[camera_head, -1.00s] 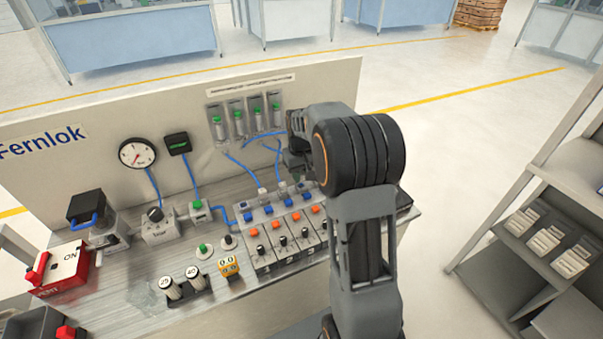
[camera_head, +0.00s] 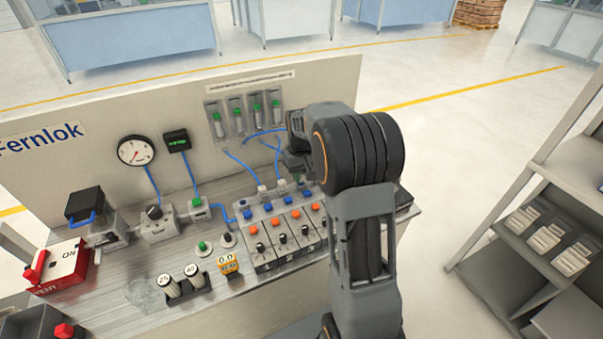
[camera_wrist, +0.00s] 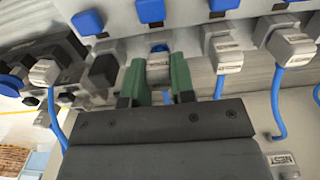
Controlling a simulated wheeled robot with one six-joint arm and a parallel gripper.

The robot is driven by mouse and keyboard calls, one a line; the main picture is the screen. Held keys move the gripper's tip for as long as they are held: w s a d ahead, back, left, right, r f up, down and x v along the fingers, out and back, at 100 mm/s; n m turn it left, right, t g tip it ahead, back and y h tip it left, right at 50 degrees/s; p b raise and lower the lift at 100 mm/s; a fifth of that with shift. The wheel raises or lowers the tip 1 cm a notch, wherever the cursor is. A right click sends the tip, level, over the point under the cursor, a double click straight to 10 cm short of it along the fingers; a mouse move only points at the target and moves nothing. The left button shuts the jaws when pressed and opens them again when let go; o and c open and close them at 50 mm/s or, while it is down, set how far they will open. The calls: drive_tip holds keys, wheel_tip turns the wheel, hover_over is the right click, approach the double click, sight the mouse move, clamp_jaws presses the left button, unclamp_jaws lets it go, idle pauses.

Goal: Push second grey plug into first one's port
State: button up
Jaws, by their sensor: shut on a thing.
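My gripper (camera_wrist: 155,82) has green fingers and is shut on a small grey plug (camera_wrist: 158,66) with a label, in the wrist view. A blue tube runs from this plug back under my gripper. The plug sits close against the grey valve block, under a blue button (camera_wrist: 150,11); how deep it sits in a port is hidden. Another grey plug (camera_wrist: 226,57) with a blue tube stands at the block to the right, apart from my fingers. In the head view, my wrist hides the held plug; two other grey plugs (camera_head: 262,190) (camera_head: 281,185) show at the block's back edge.
A further plug (camera_wrist: 286,42) stands at the right and one (camera_wrist: 43,73) at the left in the wrist view. Dark fittings (camera_wrist: 103,70) are close left of my fingers. Blue tubes hang between the block and the upright panel (camera_head: 340,85).

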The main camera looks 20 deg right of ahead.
drive_tip(key=shift+f+b, duration=0.3)
drive_tip(key=shift+f, duration=0.3)
drive_tip(key=o, duration=1)
wheel_tip(320, 180, up, 9)
drive_tip(key=p, duration=0.7)
drive_tip(key=shift+r, duration=0.1)
